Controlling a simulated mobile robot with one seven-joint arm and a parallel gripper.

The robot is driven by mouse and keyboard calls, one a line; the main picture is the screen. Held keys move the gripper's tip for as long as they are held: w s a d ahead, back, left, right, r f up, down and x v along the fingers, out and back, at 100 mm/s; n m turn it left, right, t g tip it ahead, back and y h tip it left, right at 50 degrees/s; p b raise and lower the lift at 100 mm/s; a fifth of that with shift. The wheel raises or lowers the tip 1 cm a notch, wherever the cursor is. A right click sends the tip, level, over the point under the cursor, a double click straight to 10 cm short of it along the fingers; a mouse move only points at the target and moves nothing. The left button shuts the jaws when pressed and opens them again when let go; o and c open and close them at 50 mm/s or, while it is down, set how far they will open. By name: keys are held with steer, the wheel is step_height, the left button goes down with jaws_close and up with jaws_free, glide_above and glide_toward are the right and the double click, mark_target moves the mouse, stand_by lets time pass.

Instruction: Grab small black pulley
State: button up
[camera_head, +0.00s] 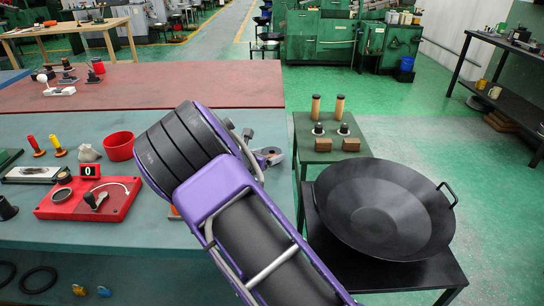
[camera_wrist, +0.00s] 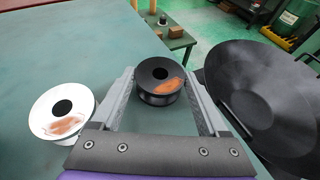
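The small black pulley (camera_wrist: 150,73) stands on the green table in the wrist view, with a dark centre hole and an orange-brown patch on its top. My gripper (camera_wrist: 159,88) is open, with one finger on each side of the pulley near its rim. I cannot tell whether the fingers touch it. A white pulley (camera_wrist: 47,113) with a similar patch stands to the left, outside the left finger. In the head view my arm hides both pulleys, and only a bit of my gripper shows past the arm.
A large black pan (camera_head: 385,205) sits on a low stand right of the table, near my right finger in the wrist view. A small green side table (camera_head: 310,157) holds pegs and wooden blocks. A red tray (camera_head: 70,213) and a red cup (camera_head: 119,147) lie left.

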jaws_close()
